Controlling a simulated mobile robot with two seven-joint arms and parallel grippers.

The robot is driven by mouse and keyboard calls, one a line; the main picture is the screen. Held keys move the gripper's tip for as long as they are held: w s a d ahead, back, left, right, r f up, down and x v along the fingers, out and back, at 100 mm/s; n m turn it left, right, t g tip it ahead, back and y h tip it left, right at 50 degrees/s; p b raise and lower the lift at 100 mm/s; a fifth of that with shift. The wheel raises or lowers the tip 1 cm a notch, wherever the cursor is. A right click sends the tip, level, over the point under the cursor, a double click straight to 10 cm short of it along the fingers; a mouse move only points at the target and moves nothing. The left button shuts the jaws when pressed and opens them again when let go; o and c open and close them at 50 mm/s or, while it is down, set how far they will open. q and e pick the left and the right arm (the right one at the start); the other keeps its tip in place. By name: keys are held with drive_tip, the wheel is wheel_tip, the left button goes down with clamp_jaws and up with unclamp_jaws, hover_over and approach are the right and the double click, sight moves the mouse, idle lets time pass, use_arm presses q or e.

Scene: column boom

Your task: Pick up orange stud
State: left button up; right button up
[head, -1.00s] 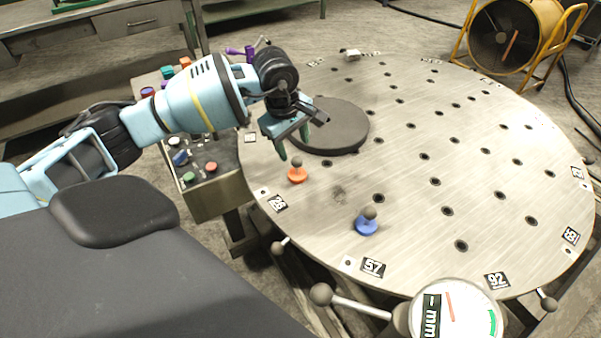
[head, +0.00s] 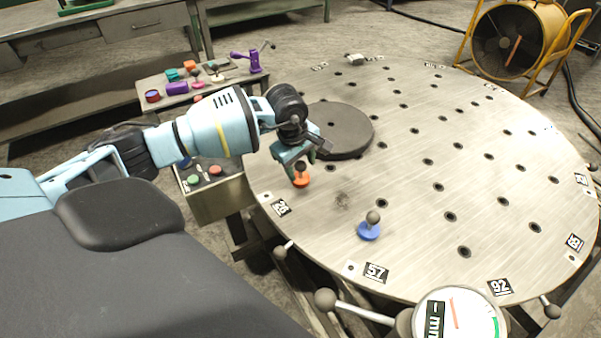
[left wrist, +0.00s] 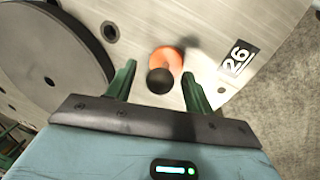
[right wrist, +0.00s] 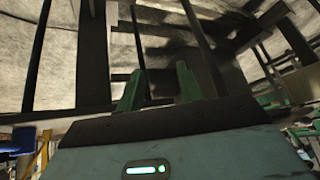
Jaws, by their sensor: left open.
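The orange stud (head: 301,181) has an orange disc base and a dark ball on top. It stands on the round metal table (head: 400,190) near its left edge, by the 26 label. In the left wrist view the stud (left wrist: 168,60) shows between the fingertips, its dark ball towards me. My left gripper (head: 303,165) is open at the stud, with its green fingers on either side and no contact visible. It also shows in the left wrist view (left wrist: 158,78). My right gripper (right wrist: 158,80) shows only in its own wrist view, its green fingers apart and nothing between them.
A blue stud (head: 369,230) stands nearer the front edge. A dark round plate (head: 345,130) lies behind my left gripper. A control box (head: 212,182) with buttons is left of the table. A dial gauge (head: 458,315) is at the front. The table's right side is free.

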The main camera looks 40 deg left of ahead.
use_arm(q)
drive_tip(key=shift+f, duration=0.3)
drive_tip(key=shift+c, duration=0.4)
drive_tip(key=c, duration=0.9)
drive_tip(key=shift+c, duration=0.2)
drive_tip(key=shift+r, duration=0.1)
drive_tip(key=shift+c, duration=0.2)
drive_tip(key=shift+w+r, duration=0.1)
drive_tip(key=shift+r, duration=0.65)
wheel_tip(320, 180, up, 2)
drive_tip(key=shift+r, duration=0.1)
drive_tip(key=s+r+b, duration=0.1)
drive_tip(key=s, duration=1.5)
drive_tip(key=shift+d, duration=0.25)
